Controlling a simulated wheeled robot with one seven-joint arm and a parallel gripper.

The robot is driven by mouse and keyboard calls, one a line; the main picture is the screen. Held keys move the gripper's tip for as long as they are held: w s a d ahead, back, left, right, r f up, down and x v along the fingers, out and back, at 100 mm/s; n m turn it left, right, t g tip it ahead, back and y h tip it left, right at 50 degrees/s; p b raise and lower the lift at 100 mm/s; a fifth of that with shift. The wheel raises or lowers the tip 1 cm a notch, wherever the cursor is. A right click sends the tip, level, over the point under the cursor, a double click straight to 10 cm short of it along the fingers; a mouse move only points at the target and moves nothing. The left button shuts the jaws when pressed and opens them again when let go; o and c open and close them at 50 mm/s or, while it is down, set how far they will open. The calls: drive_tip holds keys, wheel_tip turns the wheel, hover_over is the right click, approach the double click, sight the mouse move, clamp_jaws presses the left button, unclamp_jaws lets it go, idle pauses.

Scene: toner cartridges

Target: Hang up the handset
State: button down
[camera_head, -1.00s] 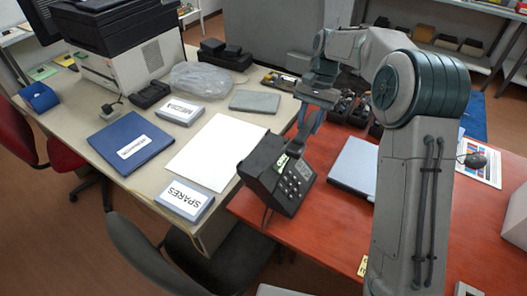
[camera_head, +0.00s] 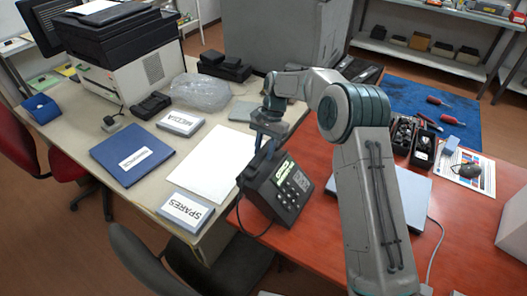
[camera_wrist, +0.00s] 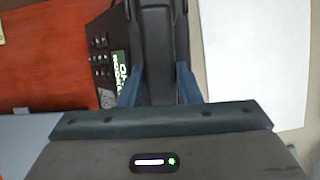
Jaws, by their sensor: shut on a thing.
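The phone base (camera_head: 282,192) is a dark desk phone with a keypad, small screen and green label, standing at the left edge of the red desk. My gripper (camera_head: 267,136) is just above the base's back left side, pointing down. In the wrist view my gripper (camera_wrist: 160,88) has its blue fingers on both sides of the dark handset (camera_wrist: 160,45), shut on it. The base's keypad and green label (camera_wrist: 121,65) show just left of the handset there. The handset is at or just over the base's cradle; I cannot tell whether it touches.
A white sheet (camera_head: 207,163) and the SPARES box (camera_head: 185,211) lie on the beige table left of the phone. A pale laptop-like slab (camera_head: 412,196) lies right of it, partly behind my arm. A chair (camera_head: 140,256) stands in front.

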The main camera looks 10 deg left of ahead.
drive_tip(key=shift+f, duration=1)
drive_tip(key=c, duration=1.1)
unclamp_jaws()
drive_tip(key=shift+f, duration=0.15)
drive_tip(key=shift+o, duration=0.2)
